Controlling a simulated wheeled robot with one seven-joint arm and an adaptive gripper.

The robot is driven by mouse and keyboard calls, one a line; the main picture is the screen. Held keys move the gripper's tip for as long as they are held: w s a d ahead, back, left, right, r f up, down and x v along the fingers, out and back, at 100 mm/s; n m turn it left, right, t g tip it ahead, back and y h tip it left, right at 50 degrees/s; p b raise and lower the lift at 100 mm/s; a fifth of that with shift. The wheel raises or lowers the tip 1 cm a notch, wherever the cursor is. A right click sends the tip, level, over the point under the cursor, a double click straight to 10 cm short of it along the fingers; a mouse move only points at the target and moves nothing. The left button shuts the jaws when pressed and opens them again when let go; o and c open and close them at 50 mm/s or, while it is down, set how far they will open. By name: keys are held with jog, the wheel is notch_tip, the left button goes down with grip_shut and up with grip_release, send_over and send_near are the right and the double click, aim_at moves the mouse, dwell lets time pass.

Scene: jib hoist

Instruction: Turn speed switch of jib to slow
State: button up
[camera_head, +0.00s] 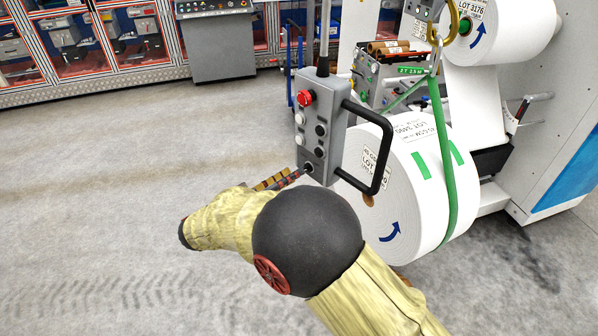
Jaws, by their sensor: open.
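The jib's grey control pendant (334,130) hangs upright at the centre, with a black handle loop (384,150) on its right side. A red mushroom button (307,97) is at its top, with white and black round buttons below. A small dark round knob (309,167) low on its face looks like the speed switch; its setting and labels are too small to read. My gripper (291,178) is open, its striped fingers just left of and below this knob. I cannot tell whether a fingertip touches it. My arm's wrist and sleeve partly hide the gripper.
A large white roll (415,195) hangs in a green sling (443,150) from a hook (437,50), close behind and right of the pendant. A white machine (555,130) stands at the right. A control console (220,50) and guarded cabinets line the back. Floor at left is clear.

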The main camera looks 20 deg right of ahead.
aim_at(307, 169)
jog(key=shift+x, duration=1.9)
jog(key=shift+c, duration=0.4)
grip_shut()
jog(key=shift+n, duration=0.4)
jog(key=shift+f+n+p, duration=0.2)
jog(key=shift+n+p, duration=2.6)
jog(key=shift+n, duration=1.5)
jog(key=shift+f+n+p, duration=0.15)
jog(key=shift+n+p, duration=2.65)
jog(key=shift+n, duration=1.5)
